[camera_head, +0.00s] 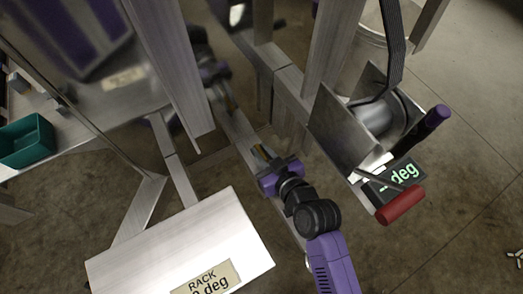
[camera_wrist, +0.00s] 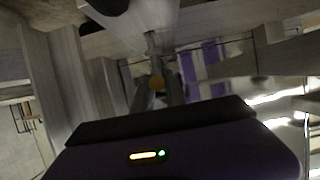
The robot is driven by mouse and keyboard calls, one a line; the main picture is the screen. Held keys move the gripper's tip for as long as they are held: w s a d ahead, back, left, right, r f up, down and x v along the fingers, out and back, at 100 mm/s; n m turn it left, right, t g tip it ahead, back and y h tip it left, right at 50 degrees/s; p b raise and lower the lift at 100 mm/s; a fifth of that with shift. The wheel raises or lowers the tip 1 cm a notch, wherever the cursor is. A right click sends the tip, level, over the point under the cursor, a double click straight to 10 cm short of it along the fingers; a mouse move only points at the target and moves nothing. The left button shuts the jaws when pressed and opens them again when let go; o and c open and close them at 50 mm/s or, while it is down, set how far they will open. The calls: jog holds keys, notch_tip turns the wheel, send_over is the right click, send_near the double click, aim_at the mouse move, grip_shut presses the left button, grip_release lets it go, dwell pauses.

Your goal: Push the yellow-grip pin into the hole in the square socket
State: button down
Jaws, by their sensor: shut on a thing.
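My gripper (camera_head: 264,155) reaches away from me along the aluminium frame, in the middle of the head view. In the wrist view my gripper (camera_wrist: 157,92) is shut on the yellow-grip pin (camera_wrist: 157,83). The pin's round yellow grip sits between the fingers, and a thin grey shaft runs away from it toward aluminium bars. A small yellow spot of it shows at the fingertips in the head view. I cannot make out the square socket's hole for certain, nor whether the shaft's far end is in it.
An aluminium plate labelled RACK (camera_head: 180,250) lies at the lower left. A winch drum (camera_head: 380,112) with a strap stands at the right, near a red handle (camera_head: 400,205) and a lit "deg" display (camera_head: 402,178). A green bin (camera_head: 27,140) is at far left. Upright bars flank my arm closely.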

jog(key=shift+f+b, duration=0.8)
jog(key=shift+f, duration=0.2)
jog(key=c, duration=1.3)
grip_release()
jog(key=shift+p+v, duration=0.75)
jog(key=shift+v, duration=3.15)
